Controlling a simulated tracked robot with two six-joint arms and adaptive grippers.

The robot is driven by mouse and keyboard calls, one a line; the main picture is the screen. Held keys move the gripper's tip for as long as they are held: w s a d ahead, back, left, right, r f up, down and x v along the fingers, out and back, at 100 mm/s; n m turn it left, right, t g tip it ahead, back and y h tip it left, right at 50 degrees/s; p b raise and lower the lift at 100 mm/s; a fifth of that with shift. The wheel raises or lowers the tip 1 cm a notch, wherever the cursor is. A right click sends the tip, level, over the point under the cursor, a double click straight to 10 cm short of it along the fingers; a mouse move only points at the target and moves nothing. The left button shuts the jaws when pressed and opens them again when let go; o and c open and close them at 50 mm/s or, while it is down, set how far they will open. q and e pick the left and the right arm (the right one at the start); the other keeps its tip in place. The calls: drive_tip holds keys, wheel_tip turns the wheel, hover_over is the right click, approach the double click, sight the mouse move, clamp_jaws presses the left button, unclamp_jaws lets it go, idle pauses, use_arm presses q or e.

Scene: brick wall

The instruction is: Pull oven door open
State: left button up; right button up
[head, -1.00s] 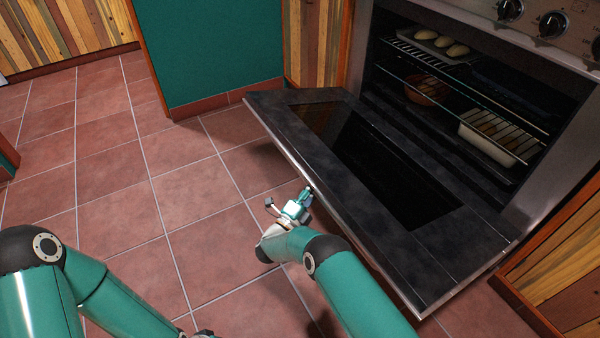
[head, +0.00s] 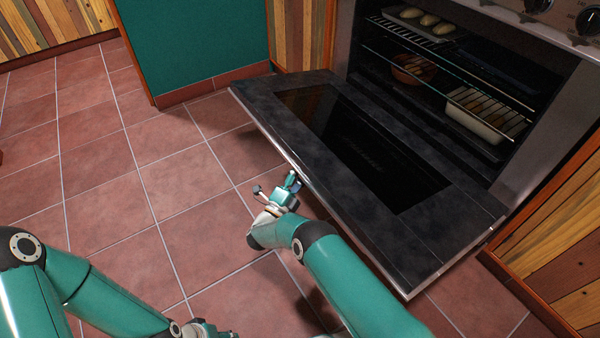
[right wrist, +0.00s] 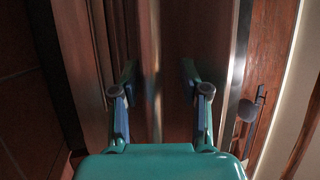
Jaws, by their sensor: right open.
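The oven door (head: 425,240) is folded down, with its dark glass panel (head: 350,150) facing up in the head view. My right gripper (head: 288,187) is beside the door's outer edge, on the floor side. In the right wrist view its two fingers (right wrist: 164,88) stand apart, with dim vertical surfaces beyond them. I cannot tell whether it touches the door. The door's handle is not clearly visible. My left gripper (head: 208,331) shows only partly at the bottom edge of the head view, away from the door; its fingers are not clear.
The oven cavity holds racks with pale loaves (head: 428,19), a brown bowl (head: 412,68) and a cream dish (head: 485,112). Wooden cabinet panels (head: 560,240) stand to the right and a green panel (head: 190,40) at the back. The tiled floor (head: 110,190) at left is clear.

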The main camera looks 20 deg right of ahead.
drive_tip(key=v, duration=1.2)
drive_tip(key=shift+f, duration=0.15)
drive_tip(key=s+d+f+n+t+y+p, duration=0.1)
drive_tip(key=s+f+n+t+y+p, duration=0.25)
drive_tip(key=s+f+y+p, duration=0.3)
drive_tip(key=b+x, duration=0.6)
drive_tip(key=x, duration=1.1)
drive_tip(key=shift+w+a+f+g+y, duration=0.15)
drive_tip(key=shift+w+f+g+y, duration=0.2)
